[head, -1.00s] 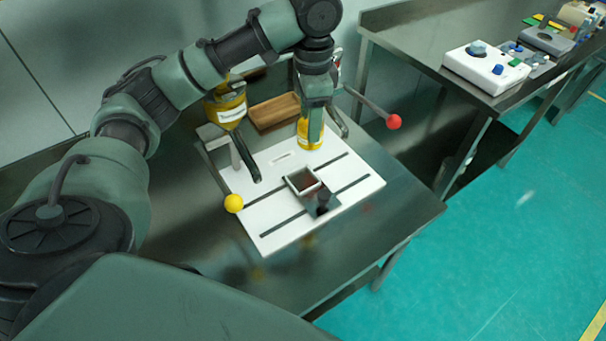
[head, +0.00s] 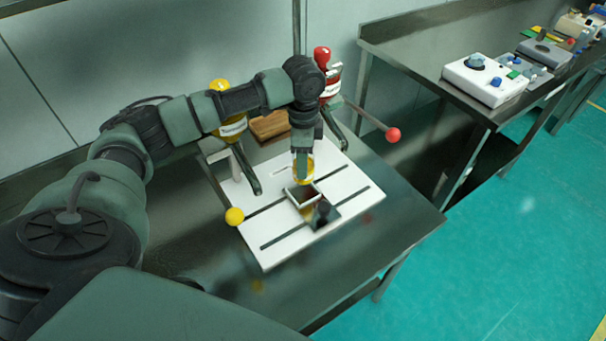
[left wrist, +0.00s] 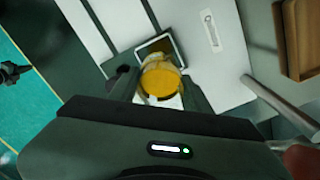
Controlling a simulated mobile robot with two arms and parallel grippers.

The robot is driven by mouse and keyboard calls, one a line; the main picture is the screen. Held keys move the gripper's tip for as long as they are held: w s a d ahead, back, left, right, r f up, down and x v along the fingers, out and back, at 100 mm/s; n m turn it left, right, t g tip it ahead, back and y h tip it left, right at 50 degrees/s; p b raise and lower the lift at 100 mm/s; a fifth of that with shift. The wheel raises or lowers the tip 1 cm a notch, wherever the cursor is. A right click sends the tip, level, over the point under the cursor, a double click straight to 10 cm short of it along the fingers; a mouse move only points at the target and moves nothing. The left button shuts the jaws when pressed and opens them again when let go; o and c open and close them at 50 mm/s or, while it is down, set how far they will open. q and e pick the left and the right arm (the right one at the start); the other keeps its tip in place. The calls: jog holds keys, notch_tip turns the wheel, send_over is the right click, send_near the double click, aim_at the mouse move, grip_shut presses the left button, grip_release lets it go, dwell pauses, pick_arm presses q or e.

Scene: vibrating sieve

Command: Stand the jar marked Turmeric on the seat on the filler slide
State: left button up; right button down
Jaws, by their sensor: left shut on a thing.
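My left gripper (head: 303,165) is shut on a small jar with yellow contents (head: 304,174); its label cannot be read here. The jar is upright at the back edge of the seat, a pale square frame (head: 293,202) on the filler slide. I cannot tell whether it touches the frame. In the left wrist view the jar (left wrist: 160,82) is between the fingers and overlaps the near side of the seat frame (left wrist: 172,39). My right gripper is not recognisable in any view.
A yellow hopper labelled Turmeric (head: 231,125) and a red one (head: 331,84) stand behind the white slotted board (head: 262,229). Levers end in a yellow knob (head: 235,216) and a red knob (head: 393,135). A wooden tray (head: 270,126) lies behind. The front of the table is clear.

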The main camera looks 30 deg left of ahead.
pick_arm(q)
jog(key=shift+f, duration=3.05)
jog(key=o, duration=1.4)
jog(key=shift+f, duration=0.1)
jog(key=shift+c, duration=0.2)
notch_tip(320, 180, up, 12)
jog(key=b, duration=0.1)
